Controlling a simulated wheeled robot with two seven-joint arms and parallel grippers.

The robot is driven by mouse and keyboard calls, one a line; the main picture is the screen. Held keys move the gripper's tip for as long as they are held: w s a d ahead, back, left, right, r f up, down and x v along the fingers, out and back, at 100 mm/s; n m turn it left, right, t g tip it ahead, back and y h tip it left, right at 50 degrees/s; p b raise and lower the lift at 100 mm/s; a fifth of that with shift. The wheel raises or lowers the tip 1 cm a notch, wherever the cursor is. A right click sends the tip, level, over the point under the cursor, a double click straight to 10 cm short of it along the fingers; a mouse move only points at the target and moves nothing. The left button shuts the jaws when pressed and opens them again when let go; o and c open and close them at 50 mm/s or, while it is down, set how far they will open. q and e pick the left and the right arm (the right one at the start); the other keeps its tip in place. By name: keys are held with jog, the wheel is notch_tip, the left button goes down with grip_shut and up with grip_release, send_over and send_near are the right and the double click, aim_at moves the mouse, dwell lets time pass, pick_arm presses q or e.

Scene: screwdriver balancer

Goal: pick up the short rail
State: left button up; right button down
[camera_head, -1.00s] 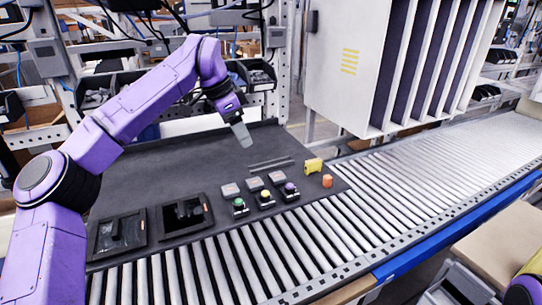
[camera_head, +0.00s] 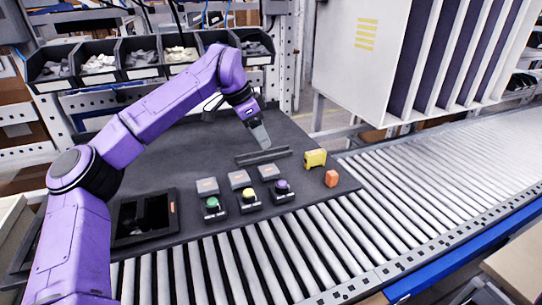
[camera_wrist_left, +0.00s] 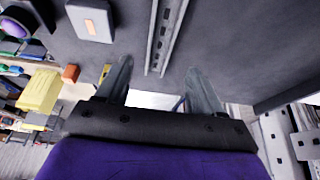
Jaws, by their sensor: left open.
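Two thin dark grey metal rails (camera_head: 262,156) lie side by side on the dark work mat. In the left wrist view the rails (camera_wrist_left: 173,38) run up between the fingers, their upper ends cut off by the frame. I cannot tell for sure which one is the short rail. My left gripper (camera_head: 266,145) is just above the rails near their right half, pointing down. In the wrist view its two fingers (camera_wrist_left: 158,72) are apart, one on each side of the rails, and hold nothing. My right gripper is not in view.
A yellow block (camera_head: 315,159) and an orange block (camera_head: 332,178) stand right of the rails. Green, yellow and purple buttons (camera_head: 248,198) with small grey boxes (camera_head: 239,179) sit in front. A black tray (camera_head: 143,217) lies left. The roller conveyor (camera_head: 420,180) runs along the mat's front.

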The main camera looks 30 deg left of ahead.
aim_at(264, 154)
pick_arm(q)
jog(key=f, duration=0.1)
jog(key=f+p, duration=0.1)
jog(key=shift+s+a+f+p, duration=0.2)
jog(key=shift+s+f+p, duration=0.1)
jog(key=shift+f, duration=0.05)
jog(key=x, duration=0.2)
jog(key=shift+w+d+f, duration=0.1)
jog(key=shift+w+f, duration=0.05)
jog(key=shift+f, duration=0.05)
jog(key=shift+w+d+f, duration=0.1)
jog(key=shift+d+f, duration=0.05)
jog(key=c, duration=1.2)
grip_shut()
